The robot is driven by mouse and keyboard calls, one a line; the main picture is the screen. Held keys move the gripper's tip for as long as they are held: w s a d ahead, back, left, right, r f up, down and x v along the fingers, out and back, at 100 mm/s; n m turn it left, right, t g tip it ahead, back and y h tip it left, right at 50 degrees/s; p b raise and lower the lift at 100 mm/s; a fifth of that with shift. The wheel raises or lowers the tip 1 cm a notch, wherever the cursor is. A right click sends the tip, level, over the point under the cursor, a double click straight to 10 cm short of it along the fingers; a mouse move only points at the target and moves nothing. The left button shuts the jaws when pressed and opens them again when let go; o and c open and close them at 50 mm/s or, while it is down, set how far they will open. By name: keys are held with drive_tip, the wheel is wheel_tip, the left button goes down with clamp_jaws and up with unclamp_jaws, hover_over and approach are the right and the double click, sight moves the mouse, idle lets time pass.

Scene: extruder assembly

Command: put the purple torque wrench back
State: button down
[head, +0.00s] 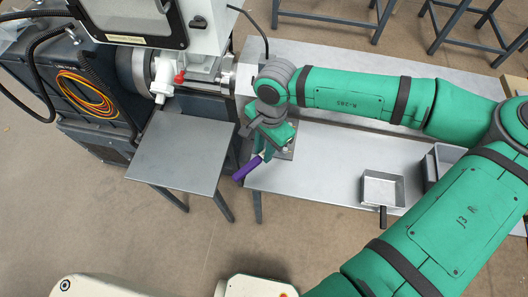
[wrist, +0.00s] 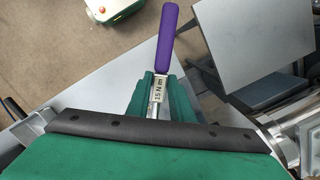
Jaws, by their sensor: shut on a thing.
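The purple torque wrench (head: 246,168) is in my gripper (head: 266,152), near the left end of the long grey bench. In the wrist view the wrench's purple handle (wrist: 168,33) sticks out past the fingers, and its metal shaft marked "15 N m" passes between the green fingers of my gripper (wrist: 160,95). The gripper is shut on the shaft. The handle reaches past the bench's front edge in the head view. The wrench's far end is hidden by my gripper, and its holder cannot be made out.
The long grey bench (head: 325,172) runs to the right, with a square metal tray (head: 383,188) on it. A small grey side table (head: 180,155) stands left of the gripper, in front of the extruder machine (head: 205,40). A gap separates table and bench.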

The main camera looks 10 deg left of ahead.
drive_tip(key=shift+r, duration=0.35)
